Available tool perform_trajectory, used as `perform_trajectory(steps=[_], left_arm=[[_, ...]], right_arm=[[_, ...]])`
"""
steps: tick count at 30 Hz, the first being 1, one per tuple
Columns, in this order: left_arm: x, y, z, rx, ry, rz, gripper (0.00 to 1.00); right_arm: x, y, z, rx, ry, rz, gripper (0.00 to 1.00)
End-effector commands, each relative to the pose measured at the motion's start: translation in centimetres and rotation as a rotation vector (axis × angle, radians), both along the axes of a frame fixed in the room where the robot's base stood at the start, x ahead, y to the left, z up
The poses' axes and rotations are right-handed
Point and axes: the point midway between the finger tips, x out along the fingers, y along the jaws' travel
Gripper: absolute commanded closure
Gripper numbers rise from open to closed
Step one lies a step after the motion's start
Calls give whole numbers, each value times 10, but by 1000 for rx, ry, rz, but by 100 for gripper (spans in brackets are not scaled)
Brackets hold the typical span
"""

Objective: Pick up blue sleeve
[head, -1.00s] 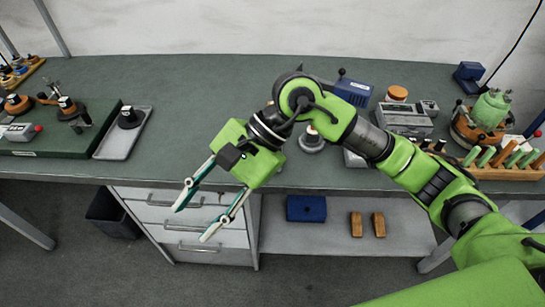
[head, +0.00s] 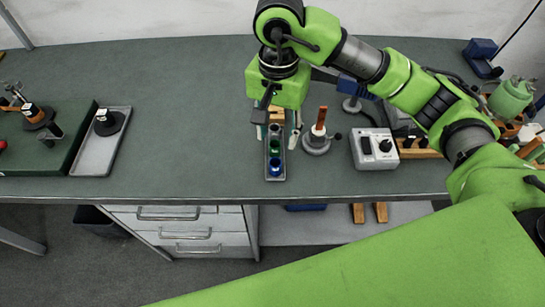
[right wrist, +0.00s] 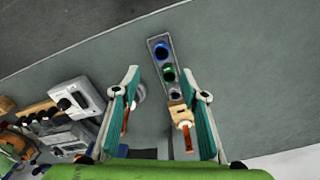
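The blue sleeve (head: 275,168) stands at the near end of a narrow grey tray (head: 275,178) on the bench. A green sleeve (head: 275,148) and a grey one sit behind it in the same tray. The blue sleeve also shows at the far end of the tray in the right wrist view (right wrist: 161,50). My right gripper (head: 277,132) is open and empty, its fingers spread to either side of the tray's far part. In the right wrist view the fingers (right wrist: 162,74) point toward the tray, apart from the blue sleeve. My left gripper is out of view.
A grey stand with a copper-brown rod (head: 316,140) is close right of the tray. A grey control box (head: 374,148) stands farther right. At left are a green mat and a shallow grey tray (head: 98,150). The bench between is clear.

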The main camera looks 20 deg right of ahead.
Motion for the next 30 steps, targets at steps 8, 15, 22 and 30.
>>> perform_trajectory(steps=[8,15,22,30], left_arm=[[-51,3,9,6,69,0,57],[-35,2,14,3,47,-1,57],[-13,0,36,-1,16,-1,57],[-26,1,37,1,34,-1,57]], right_arm=[[-2,0,-52,1,6,-1,60],[-1,1,-71,2,4,0,60],[0,4,-99,2,7,0,60],[2,3,-122,1,2,1,60]])
